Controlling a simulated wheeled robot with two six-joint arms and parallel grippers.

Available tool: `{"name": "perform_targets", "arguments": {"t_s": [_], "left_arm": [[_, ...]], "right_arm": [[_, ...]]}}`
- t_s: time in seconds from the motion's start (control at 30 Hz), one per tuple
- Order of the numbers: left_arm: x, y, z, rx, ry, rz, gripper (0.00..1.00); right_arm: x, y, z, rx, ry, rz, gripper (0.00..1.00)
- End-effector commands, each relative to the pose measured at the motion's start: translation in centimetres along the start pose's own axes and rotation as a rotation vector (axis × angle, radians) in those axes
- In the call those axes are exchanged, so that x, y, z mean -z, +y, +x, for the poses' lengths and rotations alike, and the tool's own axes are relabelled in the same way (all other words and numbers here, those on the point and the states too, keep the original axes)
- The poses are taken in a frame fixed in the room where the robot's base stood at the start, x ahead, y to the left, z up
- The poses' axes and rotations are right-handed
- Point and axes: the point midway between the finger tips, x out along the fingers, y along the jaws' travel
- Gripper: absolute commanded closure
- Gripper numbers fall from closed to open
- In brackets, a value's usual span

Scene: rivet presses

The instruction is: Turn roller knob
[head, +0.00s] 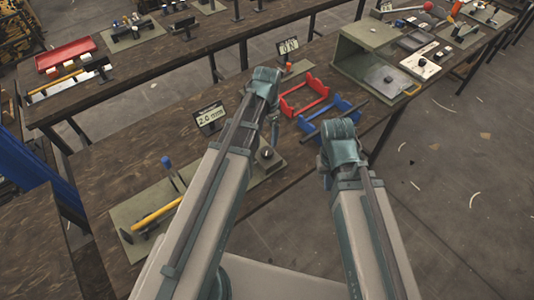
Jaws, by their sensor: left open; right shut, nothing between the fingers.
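A small dark round knob (267,153) stands at the right end of a grey-green base plate (133,238) on the near bench, partly behind my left arm. I cannot tell for sure that it is the roller knob. The plate also carries a yellow bar (157,213) and a blue-tipped lever (168,164); my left arm hides its middle. My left gripper (274,118) is open and empty, above the bench just beyond the knob. My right gripper (340,142) is shut and empty, right of the knob; its fingertips are hard to make out.
A sign reading 2.0 mm (210,117) stands behind the plate. A red rack (304,96) and a blue rack (331,116) stand beyond my grippers. A large grey-green open box (363,50) is at the back right.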

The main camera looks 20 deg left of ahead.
Motion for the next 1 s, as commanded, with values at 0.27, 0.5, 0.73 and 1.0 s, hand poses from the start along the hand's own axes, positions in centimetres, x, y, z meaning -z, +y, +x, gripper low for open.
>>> {"name": "perform_targets", "arguments": {"t_s": [0.27, 0.5, 0.73, 1.0], "left_arm": [[0.0, 0.0, 4.6, 0.0, 0.0, 0.0, 0.11], [0.0, 0.0, 7.8, 0.0, 0.0, 0.0, 0.11], [0.0, 0.0, 9.4, 0.0, 0.0, 0.0, 0.11], [0.0, 0.0, 9.3, 0.0, 0.0, 0.0, 0.11]], "right_arm": [[0.3, -0.4, 4.6, 0.0, 0.0, 0.001, 1.0], [0.5, -0.8, 7.8, 0.0, 0.0, 0.002, 1.0], [0.6, -0.9, 9.4, 0.0, 0.0, 0.002, 1.0], [0.6, -0.9, 9.3, 0.0, 0.0, 0.002, 1.0]]}}
